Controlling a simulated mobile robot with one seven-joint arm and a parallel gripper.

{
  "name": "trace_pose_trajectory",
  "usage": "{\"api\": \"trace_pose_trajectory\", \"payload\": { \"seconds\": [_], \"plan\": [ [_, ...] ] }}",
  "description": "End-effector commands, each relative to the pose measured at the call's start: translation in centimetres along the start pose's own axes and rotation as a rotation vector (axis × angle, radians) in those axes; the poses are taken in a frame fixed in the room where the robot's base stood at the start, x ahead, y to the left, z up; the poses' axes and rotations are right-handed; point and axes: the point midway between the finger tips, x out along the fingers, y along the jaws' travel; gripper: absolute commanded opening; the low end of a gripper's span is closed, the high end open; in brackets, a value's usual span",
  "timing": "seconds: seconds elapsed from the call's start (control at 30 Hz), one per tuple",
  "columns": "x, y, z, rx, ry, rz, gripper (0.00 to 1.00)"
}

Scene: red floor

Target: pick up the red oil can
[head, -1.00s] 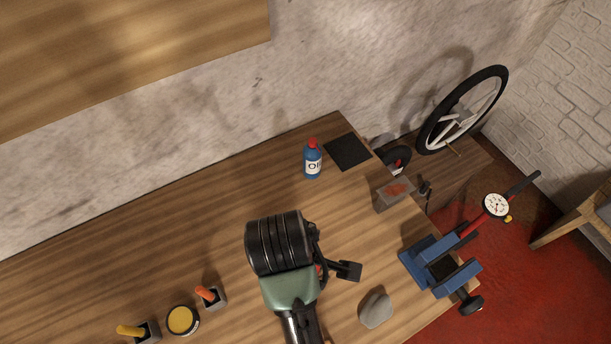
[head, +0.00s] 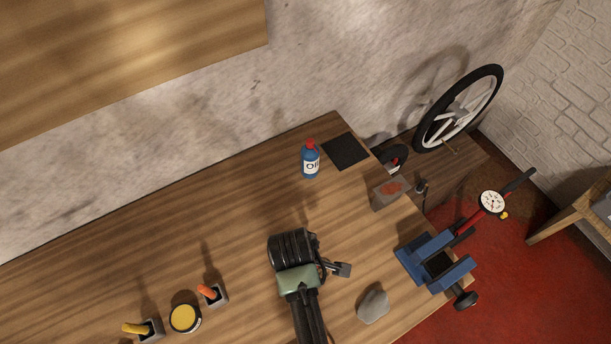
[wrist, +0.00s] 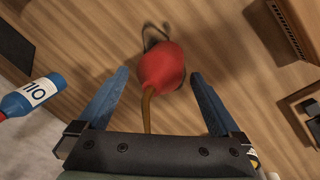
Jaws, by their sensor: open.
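The red oil can (wrist: 162,68) shows in the wrist view, with a rounded red body, a thin brownish spout toward my gripper and a dark handle at its far side. My gripper (wrist: 160,75) is open, with one blue-grey finger on each side of the can. Gaps show between the fingers and the can, and nothing is held. In the head view my arm and wrist hide the can. A blue bottle labelled OIL with a red cap (head: 310,160) stands farther back on the bench; it also shows at the left of the wrist view (wrist: 32,95).
The wooden bench (head: 110,255) holds a black mat (head: 345,151), a grey block with a red patch (head: 388,193), a blue vise (head: 435,258), a grey stone-like lump (head: 373,306) and a yellow-topped tin (head: 184,318). The bench behind my gripper is clear.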

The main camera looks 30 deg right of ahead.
Motion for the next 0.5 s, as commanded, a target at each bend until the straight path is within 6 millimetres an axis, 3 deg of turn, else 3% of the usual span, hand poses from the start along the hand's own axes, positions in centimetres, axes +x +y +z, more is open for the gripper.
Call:
{"api": "trace_pose_trajectory", "payload": {
  "seconds": [0.3,0.5],
  "plan": [
    [0.57,0.01,-0.01,0.0,0.001,0.001,1.0],
    [0.55,0.0,0.0,0.0,0.001,0.001,0.66]
  ]
}}
